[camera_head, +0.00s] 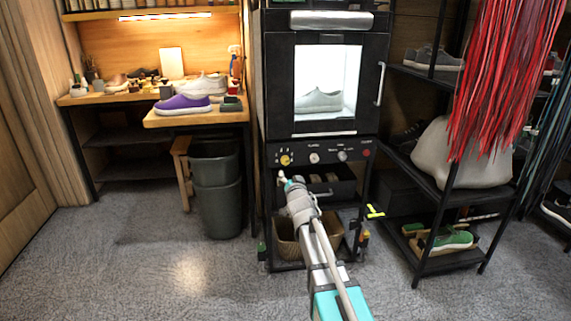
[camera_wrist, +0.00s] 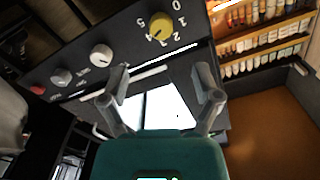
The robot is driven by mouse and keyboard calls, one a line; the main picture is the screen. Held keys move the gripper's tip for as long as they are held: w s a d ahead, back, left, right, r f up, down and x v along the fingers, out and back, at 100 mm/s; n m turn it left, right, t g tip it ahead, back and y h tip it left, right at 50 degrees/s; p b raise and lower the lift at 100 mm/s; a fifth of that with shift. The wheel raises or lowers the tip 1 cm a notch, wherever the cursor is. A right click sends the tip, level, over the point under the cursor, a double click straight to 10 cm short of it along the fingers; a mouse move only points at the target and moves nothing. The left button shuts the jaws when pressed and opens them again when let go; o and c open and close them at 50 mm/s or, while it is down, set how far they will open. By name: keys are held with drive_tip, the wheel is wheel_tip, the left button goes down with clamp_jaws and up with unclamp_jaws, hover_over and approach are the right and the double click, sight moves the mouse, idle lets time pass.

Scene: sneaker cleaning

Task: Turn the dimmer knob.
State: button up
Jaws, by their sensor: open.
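A black control panel (camera_head: 325,153) runs across the front of the cabinet below its lit window. A yellow knob (camera_head: 285,160) is at its left end, also in the wrist view (camera_wrist: 161,24) with numbers around it. To its right are a white knob (camera_head: 314,158) and a grey knob (camera_head: 342,156). The small labels are too blurred to tell which is the dimmer. My gripper (camera_wrist: 163,82) is open and empty, its fingers spread below the yellow knob in the wrist view. In the head view my gripper (camera_head: 284,180) is just below the panel's left end, apart from the knobs.
A red button (camera_head: 366,153) is at the panel's right end. The cabinet door has a vertical handle (camera_head: 381,84). Below the panel is a shelf with a basket (camera_head: 287,247). A dark bin (camera_head: 216,190) stands left, a shoe rack (camera_head: 447,190) right. Floor in front is clear.

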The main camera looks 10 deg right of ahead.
sight(286, 163)
drive_tip(key=w, duration=1.1)
clamp_jaws()
idle(0.3)
